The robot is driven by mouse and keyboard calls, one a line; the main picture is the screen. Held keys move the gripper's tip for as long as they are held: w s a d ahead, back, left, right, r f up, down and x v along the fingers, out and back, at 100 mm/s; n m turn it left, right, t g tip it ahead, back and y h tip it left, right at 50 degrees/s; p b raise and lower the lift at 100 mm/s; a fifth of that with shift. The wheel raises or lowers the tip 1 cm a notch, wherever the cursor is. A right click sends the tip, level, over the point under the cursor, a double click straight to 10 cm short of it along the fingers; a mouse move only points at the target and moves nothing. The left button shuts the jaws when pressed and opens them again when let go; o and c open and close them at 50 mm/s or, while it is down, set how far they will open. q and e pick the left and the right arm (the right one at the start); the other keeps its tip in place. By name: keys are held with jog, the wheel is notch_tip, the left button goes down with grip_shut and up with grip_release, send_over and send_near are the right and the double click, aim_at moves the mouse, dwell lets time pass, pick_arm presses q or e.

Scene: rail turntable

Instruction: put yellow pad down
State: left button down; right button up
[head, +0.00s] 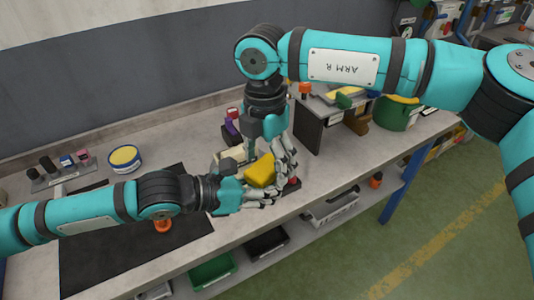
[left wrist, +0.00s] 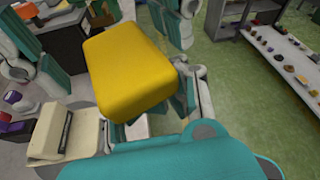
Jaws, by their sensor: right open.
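The yellow pad (head: 260,171) is a soft-edged block, tilted, between my two hands over the workbench. It fills the middle of the left wrist view (left wrist: 130,70). My left gripper (head: 268,192) reaches in from the left, and its fingers close on the pad's lower side; the exact contact is partly hidden. My right gripper (head: 286,160) points down from above, beside the pad, with its fingers spread open. In the left wrist view, teal and grey finger parts show on both sides of the pad.
A cream box (left wrist: 65,130) stands close beside the pad. A dark upright panel (head: 312,128) and a green pot (head: 393,113) stand to the right.

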jog(key=c, duration=1.2)
pick_arm(q)
jog(key=c, duration=1)
grip_release()
pick_arm(e)
jog(key=shift+a, duration=0.1)
